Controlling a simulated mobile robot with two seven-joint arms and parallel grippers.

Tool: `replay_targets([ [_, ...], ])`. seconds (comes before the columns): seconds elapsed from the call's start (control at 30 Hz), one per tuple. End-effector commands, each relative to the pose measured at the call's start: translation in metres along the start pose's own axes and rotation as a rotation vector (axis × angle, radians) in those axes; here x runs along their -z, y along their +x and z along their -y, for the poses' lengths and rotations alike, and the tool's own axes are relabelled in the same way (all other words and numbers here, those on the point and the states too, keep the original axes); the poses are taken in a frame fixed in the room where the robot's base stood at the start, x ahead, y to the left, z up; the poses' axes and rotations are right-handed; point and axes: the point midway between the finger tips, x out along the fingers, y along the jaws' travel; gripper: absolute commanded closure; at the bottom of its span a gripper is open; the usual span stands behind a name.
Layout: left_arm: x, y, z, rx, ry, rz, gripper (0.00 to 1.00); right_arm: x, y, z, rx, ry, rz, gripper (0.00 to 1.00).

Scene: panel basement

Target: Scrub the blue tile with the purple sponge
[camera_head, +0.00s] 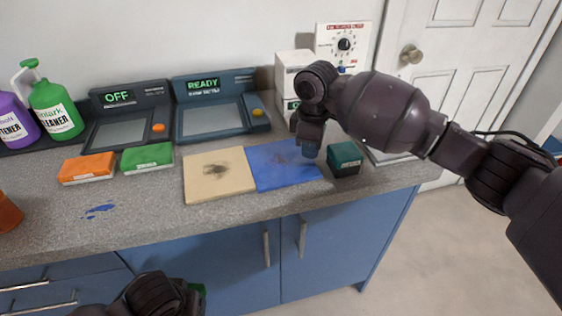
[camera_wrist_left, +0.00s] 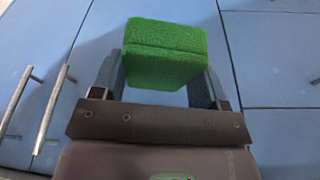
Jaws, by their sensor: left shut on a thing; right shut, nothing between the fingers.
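The blue tile (camera_head: 278,176) lies flat on the counter, with a faint dark smudge near its upper middle. My right gripper (camera_head: 308,150) is shut and empty, pointing down at the tile's right part; I cannot tell whether it touches. My left gripper (camera_head: 188,294) is low in front of the cabinets and shut on a green sponge (camera_wrist_left: 165,52), which the left wrist view shows between its fingers. Only a sliver of that sponge shows in the head view. I see no purple sponge.
A tan tile (camera_head: 215,185) with a dark stain adjoins the blue tile. A teal block (camera_head: 344,160) stands right of it. Orange (camera_head: 87,168) and green (camera_head: 147,157) blocks, a blue spill (camera_head: 99,210), cleaner bottles (camera_head: 55,110) and two display devices (camera_head: 208,118) are leftward.

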Motion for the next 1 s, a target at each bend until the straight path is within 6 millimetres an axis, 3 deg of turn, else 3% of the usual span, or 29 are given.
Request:
replay_targets([
  [1.0,0.001,-0.001,0.0,0.0,0.0,-0.002,0.51,0.0,0.013,0.0,0.0,0.0,0.0,1.0],
])
